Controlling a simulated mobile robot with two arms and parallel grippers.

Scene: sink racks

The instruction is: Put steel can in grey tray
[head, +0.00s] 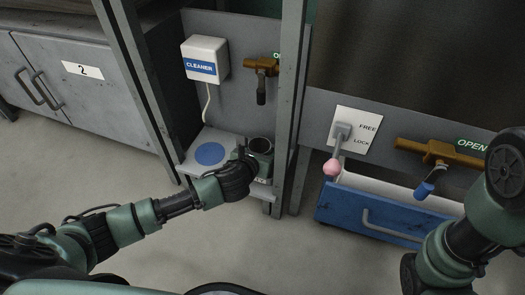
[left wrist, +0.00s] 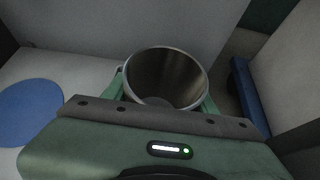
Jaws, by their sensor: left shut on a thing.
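The steel can (head: 261,145) is upright, its open round mouth facing up, at the right end of a pale grey shelf in the narrow bay. In the left wrist view the can (left wrist: 165,78) stands between the green fingers of my left gripper (left wrist: 163,92). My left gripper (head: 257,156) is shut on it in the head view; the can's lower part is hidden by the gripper. Whether its base touches the shelf cannot be told. No separate grey tray can be picked out with certainty. My right gripper is out of view; only my right arm shows.
The pale shelf (head: 185,168) carries a flat blue disc (head: 210,153) left of the can. A white cleaner box (head: 205,58) hangs above. Upright posts frame the bay. At right are a pink-knobbed lever (head: 331,167), a brass valve (head: 438,151) and a blue drawer (head: 340,215).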

